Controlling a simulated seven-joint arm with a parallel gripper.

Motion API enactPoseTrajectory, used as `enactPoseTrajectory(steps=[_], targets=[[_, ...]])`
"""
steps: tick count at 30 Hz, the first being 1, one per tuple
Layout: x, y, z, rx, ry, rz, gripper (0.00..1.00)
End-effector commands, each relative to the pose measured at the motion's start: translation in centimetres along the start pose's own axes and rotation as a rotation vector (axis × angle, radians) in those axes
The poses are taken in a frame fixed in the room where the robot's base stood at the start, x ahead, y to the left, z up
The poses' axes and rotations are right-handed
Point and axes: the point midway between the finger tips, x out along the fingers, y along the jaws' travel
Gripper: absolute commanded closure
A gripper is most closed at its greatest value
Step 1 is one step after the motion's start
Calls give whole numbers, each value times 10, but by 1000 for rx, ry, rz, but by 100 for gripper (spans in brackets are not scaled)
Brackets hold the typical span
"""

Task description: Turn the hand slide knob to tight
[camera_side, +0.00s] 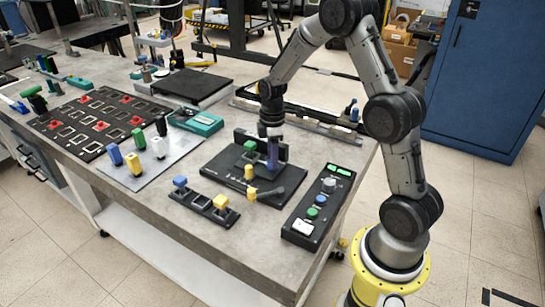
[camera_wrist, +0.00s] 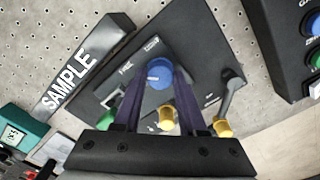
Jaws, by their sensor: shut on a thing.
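A black fixture plate (camera_side: 222,172) on the table carries several coloured knobs. My gripper (camera_side: 272,158) points down over its back right part. In the wrist view my gripper (camera_wrist: 158,85) has its two dark purple fingers on either side of a round blue knob (camera_wrist: 158,73), shut on it. A pale mark shows on the knob's top. Small printed labels on the plate are too small to read, so I cannot tell the knob's setting. In the side view the fingers largely hide the blue knob.
A SAMPLE block (camera_wrist: 84,68) stands behind. A button box (camera_side: 316,208) lies to the right, a small knob strip (camera_side: 203,202) in front.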

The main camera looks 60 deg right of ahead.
Motion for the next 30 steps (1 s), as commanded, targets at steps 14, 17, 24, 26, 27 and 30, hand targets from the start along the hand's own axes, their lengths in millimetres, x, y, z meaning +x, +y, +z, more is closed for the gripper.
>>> enactPoseTrajectory(steps=[14,17,24,26,27,30], targets=[[-1,0,0,175,1,1,100],[-1,0,0,261,1,1,100],[-1,0,0,487,1,1,100],[-1,0,0,545,1,1,100],[-1,0,0,582,2,2,100],[-1,1,-1,677,2,2,100]])
